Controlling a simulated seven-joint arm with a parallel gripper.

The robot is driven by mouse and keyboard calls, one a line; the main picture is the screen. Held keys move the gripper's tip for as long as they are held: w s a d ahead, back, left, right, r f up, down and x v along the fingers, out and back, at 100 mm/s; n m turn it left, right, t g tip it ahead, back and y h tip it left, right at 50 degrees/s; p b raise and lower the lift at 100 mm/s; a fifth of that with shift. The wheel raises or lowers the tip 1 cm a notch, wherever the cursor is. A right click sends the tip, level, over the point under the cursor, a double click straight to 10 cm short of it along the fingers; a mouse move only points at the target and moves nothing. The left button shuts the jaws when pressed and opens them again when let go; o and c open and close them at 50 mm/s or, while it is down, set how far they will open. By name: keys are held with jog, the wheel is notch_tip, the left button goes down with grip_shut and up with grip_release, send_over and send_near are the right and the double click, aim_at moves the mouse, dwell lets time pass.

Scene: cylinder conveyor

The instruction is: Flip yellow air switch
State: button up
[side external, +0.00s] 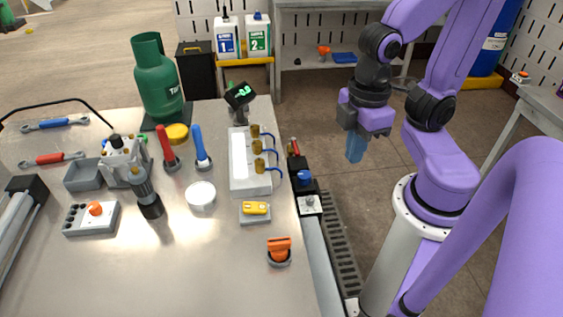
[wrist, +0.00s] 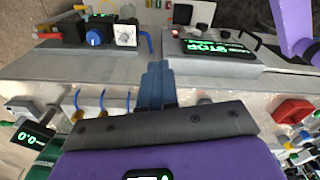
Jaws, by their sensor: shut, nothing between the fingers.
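A yellow switch (side external: 256,208) sits on a small grey block on the metal table, in front of the white manifold. I take it to be the air switch; which way it is set is too small to tell. My gripper (side external: 355,150) has blue fingers pointing down and hangs in the air to the right of the table, well apart from the switch. In the wrist view my fingers (wrist: 157,84) are pressed together with nothing between them. I cannot make out the yellow switch in the wrist view.
The white manifold (side external: 239,163) carries brass fittings with blue hoses. An orange switch (side external: 279,247) stands nearer the camera. A blue knob (side external: 304,178) is on the right edge unit. A green gas bottle (side external: 158,82) stands at the back. Air around my gripper is clear.

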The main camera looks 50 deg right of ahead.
jog(key=o, duration=0.5)
jog(key=shift+s+d+f, duration=0.1)
jog(key=shift+s+d, duration=0.05)
jog(key=o, duration=0.4)
jog(key=shift+w+a+n, duration=0.2)
jog(key=shift+n, duration=0.1)
jog(key=shift+o, duration=0.2)
notch_tip(320, 180, up, 9)
jog(key=m+g+h, duration=0.3)
jog(key=m+h, duration=0.1)
send_over(255, 206)
jog(key=w+a, duration=0.5)
jog(key=x, duration=1.7)
jog(key=shift+s+a+f, duration=0.2)
jog(key=shift+a, duration=0.15)
